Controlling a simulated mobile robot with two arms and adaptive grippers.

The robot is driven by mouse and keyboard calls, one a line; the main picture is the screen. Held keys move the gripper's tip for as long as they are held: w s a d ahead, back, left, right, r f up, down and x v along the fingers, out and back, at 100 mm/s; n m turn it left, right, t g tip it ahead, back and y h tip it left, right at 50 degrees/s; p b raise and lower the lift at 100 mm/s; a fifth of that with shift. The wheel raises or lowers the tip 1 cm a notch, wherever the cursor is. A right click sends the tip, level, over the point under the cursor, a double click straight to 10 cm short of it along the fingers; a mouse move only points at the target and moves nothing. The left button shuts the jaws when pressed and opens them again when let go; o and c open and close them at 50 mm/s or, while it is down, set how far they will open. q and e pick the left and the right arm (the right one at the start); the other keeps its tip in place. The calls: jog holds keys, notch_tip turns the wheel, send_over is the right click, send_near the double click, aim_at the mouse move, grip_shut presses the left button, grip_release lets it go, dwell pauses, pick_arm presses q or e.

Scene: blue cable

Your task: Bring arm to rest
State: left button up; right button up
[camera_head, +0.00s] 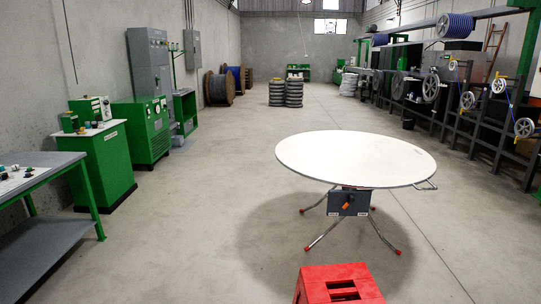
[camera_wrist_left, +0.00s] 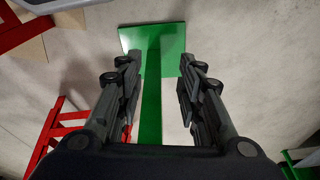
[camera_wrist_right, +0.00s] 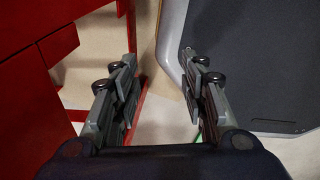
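My left gripper (camera_wrist_left: 158,95) shows in the left wrist view with its two fingers apart and nothing between them. Below it are a green post and foot plate (camera_wrist_left: 152,38) on the concrete floor. My right gripper (camera_wrist_right: 160,95) shows in the right wrist view, also with its fingers apart and empty. A red panel (camera_wrist_right: 35,50) is at its left and a dark grey panel with a light rim (camera_wrist_right: 250,65) at its right. Neither arm shows in the head view. No blue cable shows in either gripper.
A round white table (camera_head: 355,158) on splayed legs stands ahead, with a red stool (camera_head: 338,284) in front. A green workbench (camera_head: 40,175) and green cabinets (camera_head: 108,165) line the left. A cable line with pulleys and a blue reel (camera_head: 455,26) runs along the right.

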pick_arm(q)
jog(key=s+a+f+g, duration=0.1)
jog(key=s+a+f, duration=0.2)
jog(key=s+f, duration=1.5)
jog(key=shift+s+f, duration=0.15)
jog(key=shift+f, duration=0.45)
